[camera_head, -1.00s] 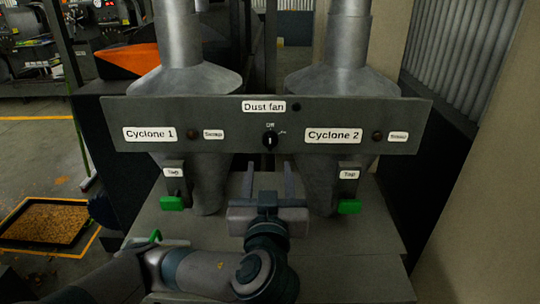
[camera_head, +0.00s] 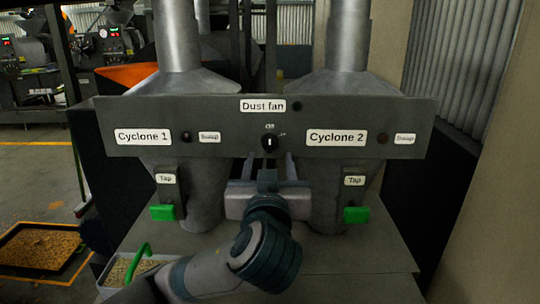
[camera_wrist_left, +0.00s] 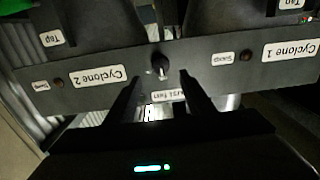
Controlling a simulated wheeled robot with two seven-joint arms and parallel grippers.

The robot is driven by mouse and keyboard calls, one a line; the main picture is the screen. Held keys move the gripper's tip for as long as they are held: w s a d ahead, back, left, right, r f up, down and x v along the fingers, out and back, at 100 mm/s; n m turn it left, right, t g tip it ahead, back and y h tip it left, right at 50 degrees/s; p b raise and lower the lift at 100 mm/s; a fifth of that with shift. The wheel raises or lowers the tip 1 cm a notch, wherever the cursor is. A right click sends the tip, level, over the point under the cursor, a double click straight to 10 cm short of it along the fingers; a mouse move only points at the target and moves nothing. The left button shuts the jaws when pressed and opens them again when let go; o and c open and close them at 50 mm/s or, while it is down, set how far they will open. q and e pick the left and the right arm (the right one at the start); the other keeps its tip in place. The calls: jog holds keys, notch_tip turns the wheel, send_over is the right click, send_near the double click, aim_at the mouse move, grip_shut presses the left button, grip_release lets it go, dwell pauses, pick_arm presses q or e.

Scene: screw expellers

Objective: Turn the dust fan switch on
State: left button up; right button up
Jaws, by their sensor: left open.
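The dust fan switch (camera_head: 269,142) is a small black knob with a pale mark on the grey panel (camera_head: 230,112), below the "Dust fan" label (camera_head: 263,106). Its mark stands upright, towards the "Off" print. My left gripper (camera_head: 269,162) is open and empty, its fingers pointing at the panel just below the knob. In the left wrist view, which is upside down, the knob (camera_wrist_left: 160,66) lies ahead between the two spread fingers (camera_wrist_left: 158,80), apart from both. My right gripper is not in view.
Green taps (camera_head: 163,212) and (camera_head: 356,215) hang under the panel at either side of my left gripper. Two grey cyclones (camera_head: 178,50) stand behind the panel. A bin with a green handle (camera_head: 140,262) stands at lower left, and a grain tray (camera_head: 40,248) lies on the floor.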

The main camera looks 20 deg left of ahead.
aim_at(270, 144)
pick_arm(q)
jog(key=p+x, duration=0.1)
jog(key=x, duration=0.5)
jog(key=shift+w+a+r+p, duration=0.15)
jog(key=shift+a+p, duration=0.05)
jog(key=shift+p, duration=0.15)
jog(key=shift+w+a, duration=0.15)
jog(key=shift+w, duration=0.5)
jog(key=c, duration=1)
